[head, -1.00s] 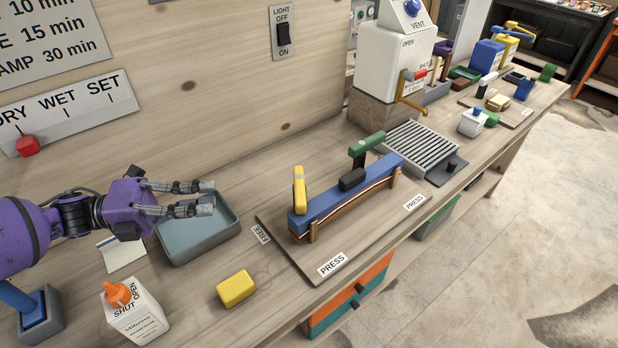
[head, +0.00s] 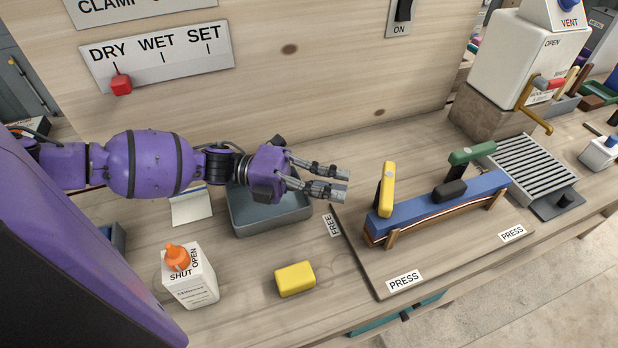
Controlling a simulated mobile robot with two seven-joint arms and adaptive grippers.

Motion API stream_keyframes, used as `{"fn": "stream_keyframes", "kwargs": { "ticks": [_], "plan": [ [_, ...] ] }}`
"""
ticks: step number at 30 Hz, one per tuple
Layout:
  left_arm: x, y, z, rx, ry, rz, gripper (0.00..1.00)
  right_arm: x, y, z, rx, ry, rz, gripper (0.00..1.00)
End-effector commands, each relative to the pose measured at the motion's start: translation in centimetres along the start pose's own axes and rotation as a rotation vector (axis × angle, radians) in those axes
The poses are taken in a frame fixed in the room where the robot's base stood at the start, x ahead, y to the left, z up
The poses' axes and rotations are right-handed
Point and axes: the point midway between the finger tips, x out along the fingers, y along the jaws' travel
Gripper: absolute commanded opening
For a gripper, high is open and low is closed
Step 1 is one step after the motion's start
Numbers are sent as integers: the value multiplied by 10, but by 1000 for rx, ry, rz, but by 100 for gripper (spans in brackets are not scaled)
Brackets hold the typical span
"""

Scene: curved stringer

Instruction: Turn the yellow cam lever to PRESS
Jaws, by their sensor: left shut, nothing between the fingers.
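The yellow cam lever (head: 387,190) stands upright at the left end of the blue clamp bar (head: 440,207), which lies over a curved laminated strip on a board. A FREE label (head: 332,225) lies to the lever's left and a PRESS label (head: 404,280) at the board's front edge. My right gripper is not in view.
The grey-blue tray (head: 262,222) sits under my left gripper. A yellow block (head: 295,279) and a white bottle with an orange cap (head: 191,281) stand at the front. A slatted grey rack (head: 535,165) is right of the board.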

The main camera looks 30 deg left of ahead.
Motion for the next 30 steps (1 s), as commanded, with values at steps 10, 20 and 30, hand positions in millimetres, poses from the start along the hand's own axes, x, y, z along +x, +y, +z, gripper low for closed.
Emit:
{"fn": "stream_keyframes", "kwargs": {
  "ticks": [10,20,30],
  "plan": [
    [53,-2,0,1,0,-1,0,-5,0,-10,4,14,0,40],
    [59,0,0,-1,-1,2,0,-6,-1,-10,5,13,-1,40],
    [60,-2,-2,0,-33,-1,0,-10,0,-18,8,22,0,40]
  ]
}}
